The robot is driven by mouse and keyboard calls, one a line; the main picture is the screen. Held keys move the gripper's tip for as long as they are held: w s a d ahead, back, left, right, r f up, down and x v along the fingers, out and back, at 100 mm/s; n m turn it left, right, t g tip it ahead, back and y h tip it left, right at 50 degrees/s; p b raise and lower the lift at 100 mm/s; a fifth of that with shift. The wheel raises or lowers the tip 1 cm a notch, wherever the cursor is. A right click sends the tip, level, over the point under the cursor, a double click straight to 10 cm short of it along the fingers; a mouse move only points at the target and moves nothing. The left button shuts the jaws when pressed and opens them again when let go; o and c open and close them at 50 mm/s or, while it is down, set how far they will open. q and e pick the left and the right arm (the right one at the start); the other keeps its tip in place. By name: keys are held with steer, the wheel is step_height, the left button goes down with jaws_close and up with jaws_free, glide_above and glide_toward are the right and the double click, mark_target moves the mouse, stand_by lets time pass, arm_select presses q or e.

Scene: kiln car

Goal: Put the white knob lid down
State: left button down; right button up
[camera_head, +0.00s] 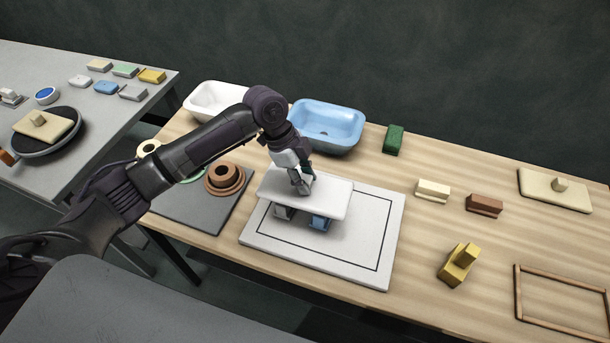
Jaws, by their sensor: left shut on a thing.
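The white knob lid (332,196) is a flat white slab, roughly level over the white board with a black outline (265,252). My left gripper (301,187) comes down on the lid's top from above and is shut on its knob, which the fingers mostly hide. Under the lid's front edge show a blue block (319,223) and a pale grey block (283,212). I cannot tell whether the lid touches these blocks or hangs just above them. My right gripper is not in view.
Behind stand a blue basin (328,128) and a white basin (212,100). A dark mat (205,218) with brown rings lies left. To the right are a green block (394,139), a yellow stepped block (459,264), a beige lid (555,190) and a wooden frame (560,317).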

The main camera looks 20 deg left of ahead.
arm_select(q)
steer(key=shift+w+f, duration=0.1)
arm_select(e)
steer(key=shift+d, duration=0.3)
arm_select(q)
steer(key=shift+f, duration=0.1)
steer(key=shift+f, duration=0.3)
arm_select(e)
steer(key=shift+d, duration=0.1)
arm_select(q)
steer(key=c, duration=0.8)
jaws_free()
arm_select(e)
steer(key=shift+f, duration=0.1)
arm_select(q)
steer(key=shift+r, duration=0.15)
steer(key=b+v, duration=0.2)
steer(key=v, duration=1)
steer(key=shift+r, duration=0.4)
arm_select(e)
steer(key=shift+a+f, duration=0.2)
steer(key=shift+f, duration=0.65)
